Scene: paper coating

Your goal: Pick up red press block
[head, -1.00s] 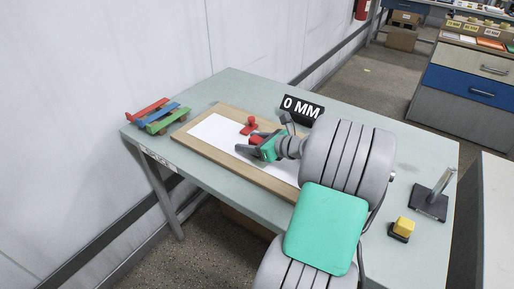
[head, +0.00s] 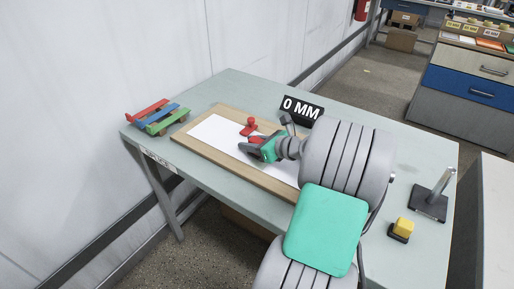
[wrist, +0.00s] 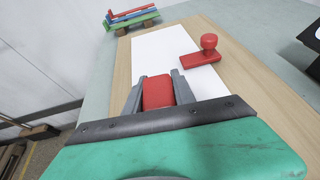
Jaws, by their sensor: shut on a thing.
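A red block (wrist: 158,92) is between the two grey fingers of my gripper (wrist: 157,86) in the wrist view. My gripper is shut on it, low over the white paper. In the head view my gripper (head: 250,147) is over the paper's middle, and a bit of red (head: 257,139) shows there. Its underside is hidden, so I cannot tell whether it touches the paper. A second red piece (wrist: 203,58), a flat bar with a round knob, lies on the paper's edge just beyond the gripper; it also shows in the head view (head: 249,127).
The white paper (head: 213,131) lies on a wooden board (head: 187,139). Red, blue and green bars rest on a rack (head: 158,117) at the table's left. A "0 MM" sign (head: 303,108) stands behind. A yellow block (head: 404,227) and a metal post stand (head: 433,199) are at right.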

